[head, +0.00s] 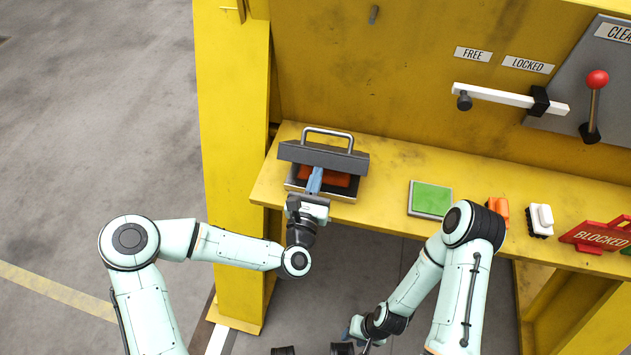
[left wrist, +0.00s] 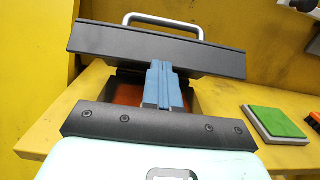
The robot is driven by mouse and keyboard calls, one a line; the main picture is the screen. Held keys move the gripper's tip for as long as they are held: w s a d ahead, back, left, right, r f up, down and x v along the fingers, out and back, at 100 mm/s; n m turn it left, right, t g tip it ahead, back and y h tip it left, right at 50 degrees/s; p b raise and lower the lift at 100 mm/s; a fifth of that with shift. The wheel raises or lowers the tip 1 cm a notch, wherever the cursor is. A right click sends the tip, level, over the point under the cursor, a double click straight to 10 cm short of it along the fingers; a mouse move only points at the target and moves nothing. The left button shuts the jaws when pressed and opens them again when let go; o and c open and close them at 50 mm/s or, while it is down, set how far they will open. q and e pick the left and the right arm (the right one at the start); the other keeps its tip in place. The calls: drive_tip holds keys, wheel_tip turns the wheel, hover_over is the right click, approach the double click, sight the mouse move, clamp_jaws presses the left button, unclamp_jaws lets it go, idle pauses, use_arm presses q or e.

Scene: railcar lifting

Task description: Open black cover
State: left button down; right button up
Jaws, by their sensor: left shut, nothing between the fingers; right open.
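The black cover (head: 322,157) has a metal handle (head: 328,132) and stands tilted up, partly open, above a shallow box (head: 345,192) on the yellow shelf. Orange shows inside the box under it. The cover (left wrist: 155,50) also fills the upper part of the left wrist view. My left gripper (head: 315,177) is shut and empty, its blue fingertips at the cover's lower front edge, over the box opening. I cannot tell whether they touch the cover. My right gripper (head: 350,333) is low at the bottom of the head view, away from the cover, its fingers partly hidden.
A white bar (head: 505,97) and a red-knobbed lever (head: 594,100) are on the back wall. A yellow post (head: 235,150) stands left.

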sight(321, 158)
use_arm(q)
drive_tip(key=w+r+g, duration=0.1)
drive_tip(key=r, duration=0.1)
drive_tip(key=w+d+r+g+y, duration=0.1)
drive_tip(key=w+r, duration=0.1)
drive_tip(key=w+r+g, duration=0.1)
drive_tip(key=r+g, duration=0.1)
drive_tip(key=shift+w+d+r+b, duration=0.2)
drive_tip(key=shift+r+b, duration=0.2)
drive_tip(key=w+d+r+g+y+p, duration=0.1)
drive_tip(key=w+d+r+p, duration=0.1)
drive_tip(key=w, duration=0.6)
drive_tip(key=shift+d+r+g+p, duration=0.3)
drive_tip(key=shift+r+g+p, duration=0.1)
drive_tip(key=shift+r+p, duration=0.4)
use_arm(e)
drive_tip(key=shift+w+d+r, duration=0.15)
drive_tip(key=shift+w+r, duration=0.7)
drive_tip(key=shift+w, duration=0.15)
drive_tip(key=shift+w+d+r, duration=0.1)
drive_tip(key=shift+w+r, duration=0.75)
drive_tip(key=shift+w, duration=0.1)
use_arm(q)
drive_tip(key=shift+w, duration=0.15)
